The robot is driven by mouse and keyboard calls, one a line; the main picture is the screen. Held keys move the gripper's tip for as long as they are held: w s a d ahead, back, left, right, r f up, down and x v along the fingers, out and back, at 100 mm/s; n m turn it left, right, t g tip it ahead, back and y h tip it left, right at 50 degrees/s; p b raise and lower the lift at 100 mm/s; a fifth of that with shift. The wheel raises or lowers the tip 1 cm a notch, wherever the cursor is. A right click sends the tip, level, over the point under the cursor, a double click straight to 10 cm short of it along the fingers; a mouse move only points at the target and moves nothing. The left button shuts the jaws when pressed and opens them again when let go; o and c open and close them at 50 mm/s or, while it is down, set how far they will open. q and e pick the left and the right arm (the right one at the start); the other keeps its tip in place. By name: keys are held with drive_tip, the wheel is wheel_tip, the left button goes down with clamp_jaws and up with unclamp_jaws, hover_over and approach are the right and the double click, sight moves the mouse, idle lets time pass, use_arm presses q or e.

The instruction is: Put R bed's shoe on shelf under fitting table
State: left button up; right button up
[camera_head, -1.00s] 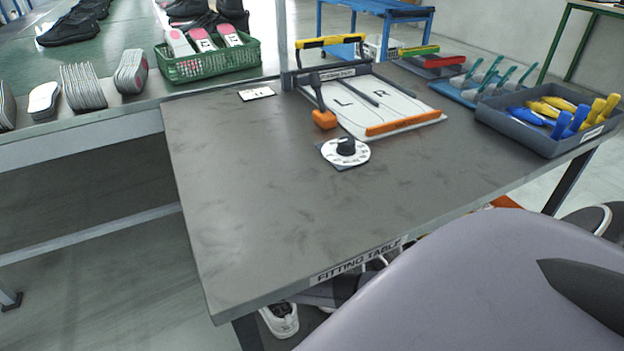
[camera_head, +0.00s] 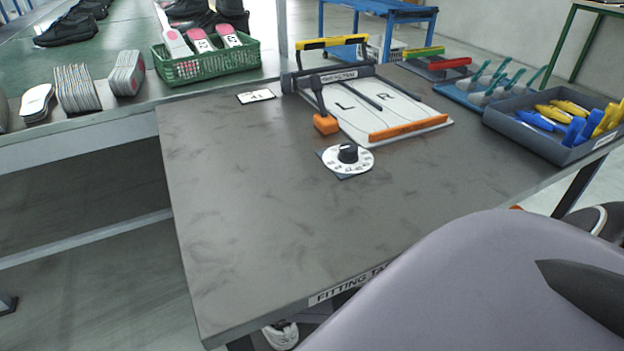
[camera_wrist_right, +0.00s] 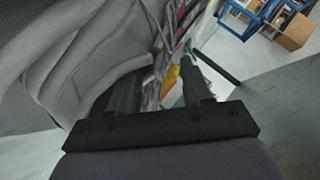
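The fitting table (camera_head: 250,220) fills the middle of the head view. Its measuring board has an L bed (camera_head: 350,112) and an R bed (camera_head: 408,108), both empty. Under the front edge, part of a dark shoe with a white sole (camera_head: 281,336) shows; the shelf itself is mostly hidden. My right arm covers the lower right of the head view, and its gripper is hidden there. In the right wrist view my right gripper (camera_wrist_right: 160,82) has its fingers apart, with background visible between them. A large grey shoe (camera_wrist_right: 75,65) lies close against its left side. My left gripper is out of view.
A dial (camera_head: 347,158), an orange-based tool (camera_head: 326,124) and a small card (camera_head: 256,96) are on the table. A grey bin (camera_head: 548,142) of blue and yellow tools stands at the right. A green basket (camera_head: 208,68) and insoles (camera_head: 76,90) stand on the line at left.

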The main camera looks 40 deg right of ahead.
use_arm(q)
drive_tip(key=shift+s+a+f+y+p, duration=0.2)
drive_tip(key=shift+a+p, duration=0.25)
drive_tip(key=shift+p, duration=0.15)
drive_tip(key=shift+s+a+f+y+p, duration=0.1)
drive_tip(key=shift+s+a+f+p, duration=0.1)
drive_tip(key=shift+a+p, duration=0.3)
use_arm(e)
drive_tip(key=v, duration=0.7)
drive_tip(key=shift+a+r, duration=0.15)
drive_tip(key=shift+a, duration=0.05)
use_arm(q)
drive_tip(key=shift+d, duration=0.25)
